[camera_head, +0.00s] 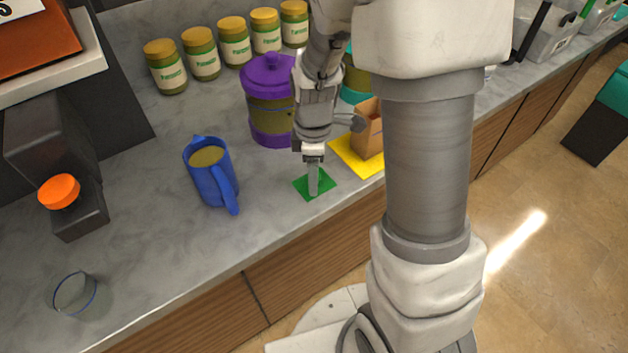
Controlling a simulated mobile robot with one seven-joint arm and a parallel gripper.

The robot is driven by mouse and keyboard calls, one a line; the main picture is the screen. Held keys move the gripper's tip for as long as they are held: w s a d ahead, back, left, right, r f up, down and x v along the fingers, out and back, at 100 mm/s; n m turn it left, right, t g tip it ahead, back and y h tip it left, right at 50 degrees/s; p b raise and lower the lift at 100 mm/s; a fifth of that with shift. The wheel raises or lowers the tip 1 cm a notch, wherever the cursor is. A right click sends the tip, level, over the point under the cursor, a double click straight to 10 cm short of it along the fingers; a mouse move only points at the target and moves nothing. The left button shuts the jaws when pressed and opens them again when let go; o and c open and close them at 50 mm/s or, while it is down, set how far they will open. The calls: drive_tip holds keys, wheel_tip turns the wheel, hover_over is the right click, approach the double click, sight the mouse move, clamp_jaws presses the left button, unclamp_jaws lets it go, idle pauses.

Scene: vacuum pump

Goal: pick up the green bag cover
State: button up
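The green bag cover (327,184) is a small flat green square lying on the grey counter near its front edge. My gripper (313,190) points down over it, and its finger hides the middle of the square. I see the fingers edge-on, so I cannot tell whether they are open or shut, or whether they touch the cover. A yellow square (346,155) lies just to the right and behind, with a brown open box (368,132) standing on it.
A purple lidded canister (268,110) stands close behind my gripper, and a blue pitcher (205,172) stands to the left. Several jars (201,55) line the wall. A clear glass (75,294) is at front left. The counter (175,265) between is clear.

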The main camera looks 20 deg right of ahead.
drive_tip(key=shift+c, duration=0.2)
clamp_jaws()
drive_tip(key=shift+r, duration=0.15)
